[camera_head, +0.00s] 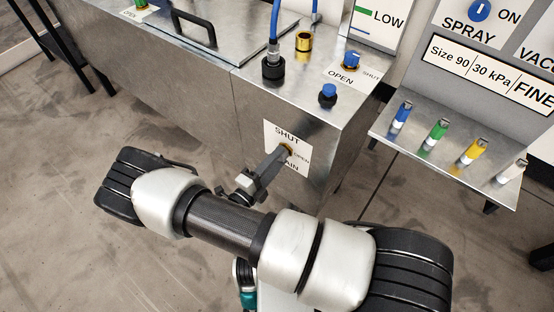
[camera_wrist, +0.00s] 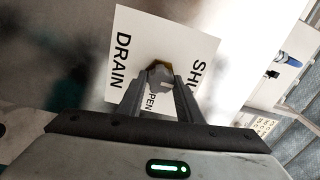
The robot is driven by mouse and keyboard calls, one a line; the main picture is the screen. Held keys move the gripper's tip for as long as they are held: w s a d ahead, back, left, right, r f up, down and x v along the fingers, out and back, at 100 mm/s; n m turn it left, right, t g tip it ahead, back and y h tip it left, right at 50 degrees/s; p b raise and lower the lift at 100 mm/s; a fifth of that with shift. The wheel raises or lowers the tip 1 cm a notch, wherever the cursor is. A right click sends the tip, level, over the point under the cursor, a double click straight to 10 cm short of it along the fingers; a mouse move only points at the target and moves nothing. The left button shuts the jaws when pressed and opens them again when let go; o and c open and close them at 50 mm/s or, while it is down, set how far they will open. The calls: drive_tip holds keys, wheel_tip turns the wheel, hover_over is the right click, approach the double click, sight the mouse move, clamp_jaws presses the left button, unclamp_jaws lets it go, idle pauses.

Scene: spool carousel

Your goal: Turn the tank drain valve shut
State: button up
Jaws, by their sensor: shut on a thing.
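The drain valve sits on a white label (camera_head: 280,136) reading SHUT, OPEN and DRAIN, on the end face of the steel tank (camera_head: 200,75). In the wrist view the label (camera_wrist: 127,55) is tilted, with SHUT at the right and DRAIN at the left. My gripper (camera_head: 281,158) reaches the valve from the front. In the wrist view my gripper (camera_wrist: 161,82) is shut on the grey valve handle (camera_wrist: 160,76), with a brass part behind it. The fingers hide much of the handle, so I cannot tell exactly which way it points.
On the tank top stand a black fitting with a blue hose (camera_head: 273,68), a brass fitting (camera_head: 303,42), a blue knob (camera_head: 351,58) and another blue-capped fitting (camera_head: 327,95). Concrete floor lies open at the left.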

drive_tip(key=shift+s, duration=0.1)
idle(0.3)
drive_tip(key=o, duration=1)
drive_tip(key=shift+o, duration=0.2)
drive_tip(key=v, duration=1.7)
drive_tip(key=shift+s+p, duration=0.2)
drive_tip(key=shift+p, duration=0.1)
drive_tip(key=shift+a, duration=0.1)
